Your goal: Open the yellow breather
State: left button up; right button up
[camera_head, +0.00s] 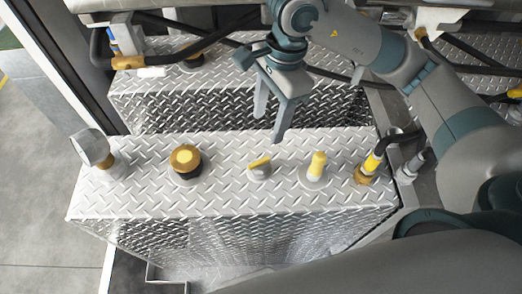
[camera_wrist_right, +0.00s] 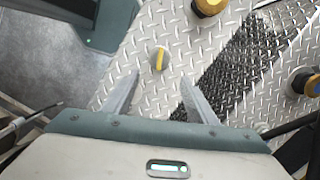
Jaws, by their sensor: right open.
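Several yellow-marked fittings stand in a row on the diamond-plate top; I cannot tell for certain which is the breather. They include a round yellow-and-black cap (camera_head: 186,159), a grey knob with a yellow bar handle (camera_head: 259,165), an upright yellow fitting (camera_head: 317,166) and a yellow-sleeved hose fitting (camera_head: 371,165). My right gripper (camera_head: 268,128) is open and empty, pointing down above the plate behind the knob. In the right wrist view, the bar-handled knob (camera_wrist_right: 160,59) appears beyond the gap between the open fingertips (camera_wrist_right: 160,79), apart from them. My left gripper is not in view.
A round gauge (camera_head: 91,148) stands at the plate's left end. A diamond-plate step (camera_head: 155,90) rises behind, with hoses (camera_head: 215,36) above it. A pipe fitting (camera_head: 417,161) stands at the right end. Grey floor (camera_head: 45,190) lies open at left.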

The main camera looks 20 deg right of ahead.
aim_at(259, 161)
pick_arm(q)
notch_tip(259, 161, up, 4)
jog(key=p, duration=0.3)
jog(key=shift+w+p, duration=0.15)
jog(key=shift+p, duration=0.25)
pick_arm(e)
jog(key=f, duration=0.5)
jog(key=a+f, duration=0.1)
jog(key=f, duration=0.4)
jog(key=a+f, duration=0.1)
jog(key=f, duration=0.4)
jog(key=shift+s+a+f, duration=0.1)
jog(key=shift+s+a, duration=0.05)
jog(key=shift+s, duration=0.1)
